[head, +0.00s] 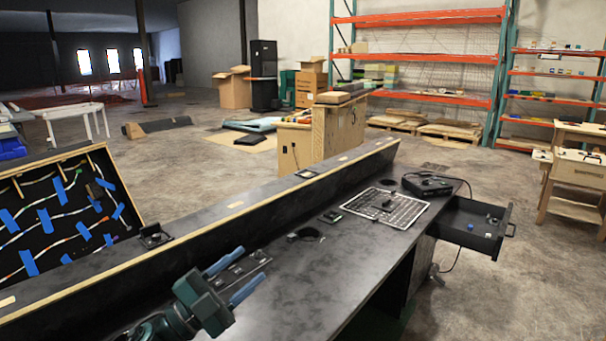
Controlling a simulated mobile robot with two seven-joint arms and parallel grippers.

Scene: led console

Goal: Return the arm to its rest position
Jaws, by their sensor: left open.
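My left gripper (250,266) is open and empty. Its two blue-grey fingers are spread and point right, over the left part of the dark console desk (345,275). A row of small dark switch plates lies on the desk just behind and between the fingers; I cannot tell the height of the fingers above it. My left arm comes in from the bottom left edge. My right gripper and arm are not in view.
A raised ledge (270,208) runs along the desk's back. A panel with LED strips and blue tape (70,213) stands at left. A grid plate (386,207), a black box (427,185) and an open drawer (478,230) are at right. The desk's front middle is clear.

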